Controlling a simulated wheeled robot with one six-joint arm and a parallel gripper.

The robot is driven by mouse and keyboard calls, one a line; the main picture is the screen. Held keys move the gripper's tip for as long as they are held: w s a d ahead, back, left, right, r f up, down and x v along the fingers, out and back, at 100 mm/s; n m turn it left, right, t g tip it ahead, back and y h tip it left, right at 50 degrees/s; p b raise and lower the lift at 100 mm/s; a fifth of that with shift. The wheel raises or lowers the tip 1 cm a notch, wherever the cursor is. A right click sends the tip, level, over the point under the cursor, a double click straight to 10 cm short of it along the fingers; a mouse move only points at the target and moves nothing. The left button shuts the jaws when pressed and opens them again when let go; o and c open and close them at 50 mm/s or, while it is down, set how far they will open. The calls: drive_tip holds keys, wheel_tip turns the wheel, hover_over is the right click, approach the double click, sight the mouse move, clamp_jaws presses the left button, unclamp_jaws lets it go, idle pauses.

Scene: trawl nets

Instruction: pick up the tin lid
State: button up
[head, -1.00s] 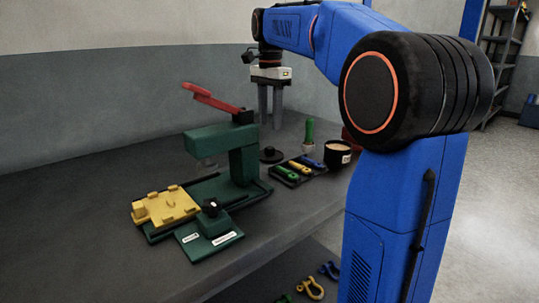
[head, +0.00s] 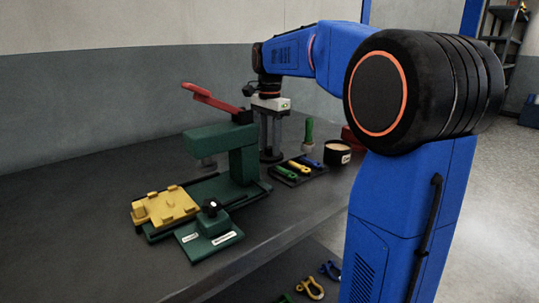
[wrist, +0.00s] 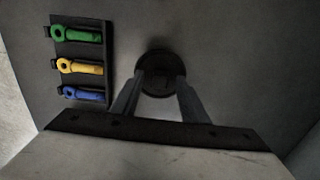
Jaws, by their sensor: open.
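The tin lid (head: 271,157) is a dark round disc lying on the bench behind the green press. In the wrist view the lid (wrist: 161,62) sits between and just beyond my fingertips. My gripper (head: 271,150) points straight down over it, with a finger on each side. It is open, and the fingers (wrist: 160,82) stand apart in the wrist view. I cannot tell whether they touch the lid. The black open tin (head: 338,154) with pale contents stands to the right in the head view.
A green press (head: 235,150) with a red handle (head: 212,98) stands close in front of my gripper. A tray of green, yellow and blue pins (wrist: 80,65) lies beside the lid. A green-handled brush (head: 308,133) stands behind it. The bench's left part is clear.

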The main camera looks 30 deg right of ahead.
drive_tip(key=shift+c, duration=0.6)
clamp_jaws()
